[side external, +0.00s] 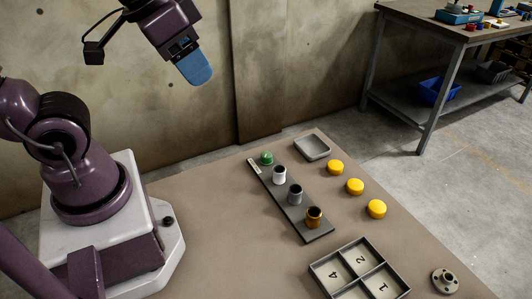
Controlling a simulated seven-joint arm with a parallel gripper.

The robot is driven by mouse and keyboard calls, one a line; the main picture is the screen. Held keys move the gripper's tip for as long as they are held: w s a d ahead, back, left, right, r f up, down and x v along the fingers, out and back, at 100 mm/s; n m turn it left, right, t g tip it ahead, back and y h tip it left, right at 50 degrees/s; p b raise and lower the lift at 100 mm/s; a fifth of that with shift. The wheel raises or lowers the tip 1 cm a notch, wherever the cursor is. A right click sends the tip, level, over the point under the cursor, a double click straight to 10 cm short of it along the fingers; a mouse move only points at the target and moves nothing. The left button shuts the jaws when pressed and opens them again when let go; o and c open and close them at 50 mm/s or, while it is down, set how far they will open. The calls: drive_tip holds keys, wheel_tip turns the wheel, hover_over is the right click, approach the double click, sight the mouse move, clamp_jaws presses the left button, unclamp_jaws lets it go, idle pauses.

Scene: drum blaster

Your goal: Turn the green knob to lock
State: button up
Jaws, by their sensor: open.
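The green knob (266,158) sits at the far left end of a dark grey strip (319,234) on the brown table. A pale label lies on the strip beside it; its text is too small to read. A white piece (279,174), a grey piece (295,194) and an orange piece (313,217) stand along the same strip, each with a dark top. My gripper (196,72) is high above the table, up and to the left of the green knob, and touches nothing. Its blue fingers show from the side, so the gap between them is hidden.
Three yellow discs (355,187) lie right of the strip. A small grey tray (325,147) is behind them. A numbered divided tray (318,271) and a round metal flange (445,280) are at the front. A workbench (400,12) stands behind.

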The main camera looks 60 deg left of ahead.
drive_tip(key=w+a+f+n+g+h, duration=0.1)
drive_tip(key=w+a+f+n+g, duration=0.2)
drive_tip(key=w+f, duration=0.35)
drive_tip(key=n+g+y, duration=0.1)
drive_tip(key=n+g, duration=0.1)
drive_tip(key=n, duration=1.5)
approach(266, 154)
wheel_tip(266, 154, down, 9)
drive_tip(key=shift+f, duration=0.2)
drive_tip(key=c, duration=0.9)
